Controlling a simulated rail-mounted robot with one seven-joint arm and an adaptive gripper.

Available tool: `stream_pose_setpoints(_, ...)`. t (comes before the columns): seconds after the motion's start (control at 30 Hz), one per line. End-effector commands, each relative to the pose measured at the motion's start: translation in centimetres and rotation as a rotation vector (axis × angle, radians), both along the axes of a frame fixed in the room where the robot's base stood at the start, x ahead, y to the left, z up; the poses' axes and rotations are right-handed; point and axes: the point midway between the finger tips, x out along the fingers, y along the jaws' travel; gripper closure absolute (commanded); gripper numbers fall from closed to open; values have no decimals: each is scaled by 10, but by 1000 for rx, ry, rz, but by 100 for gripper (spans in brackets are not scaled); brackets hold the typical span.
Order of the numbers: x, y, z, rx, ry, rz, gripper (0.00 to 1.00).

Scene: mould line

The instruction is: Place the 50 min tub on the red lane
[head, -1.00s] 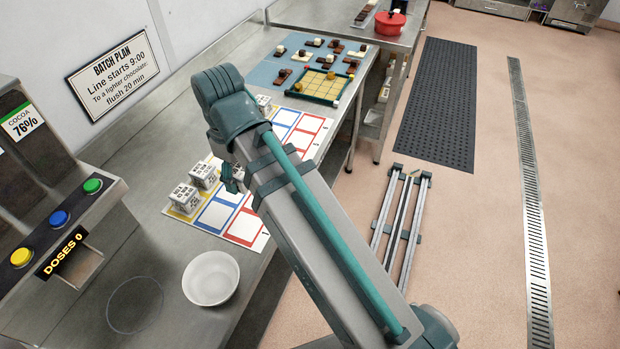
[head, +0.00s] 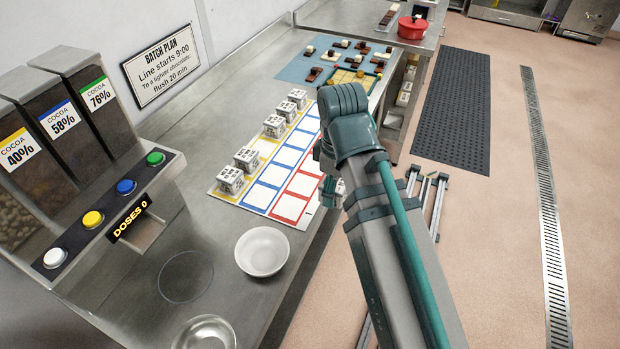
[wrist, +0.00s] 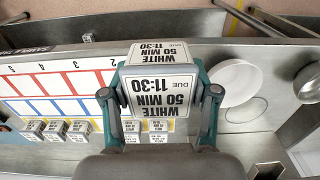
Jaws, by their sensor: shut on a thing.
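My gripper (wrist: 160,95) is shut on a white tub (wrist: 160,92) labelled "WHITE 50 MIN DUE 11:30". In the head view the tub (head: 340,187) is mostly hidden behind my gripper (head: 328,182), at the right edge of the lane mat. It appears held above the surface. The red lane (head: 290,208) is the mat's right column, with blue in the middle and yellow at left. Its visible near cells are empty; my arm hides part of its far end. In the wrist view the red lane (wrist: 50,80) lies left of the held tub.
Several white tubs (head: 231,179) stand along the yellow lane, with a gap among them. A white bowl (head: 262,251) and the dose dispenser (head: 120,205) are nearer on the steel counter. A blue mat with chocolates (head: 300,70) lies beyond.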

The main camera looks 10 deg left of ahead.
Motion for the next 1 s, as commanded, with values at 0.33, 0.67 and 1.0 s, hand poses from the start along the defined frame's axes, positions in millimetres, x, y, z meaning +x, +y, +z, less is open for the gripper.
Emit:
stream_pose_setpoints(0.33,31,71,-30,-1,3,2,79)
stream_pose_setpoints(0.67,44,106,-76,-1,1,0,79)
stream_pose_setpoints(1.0,49,117,-92,0,0,-1,79)
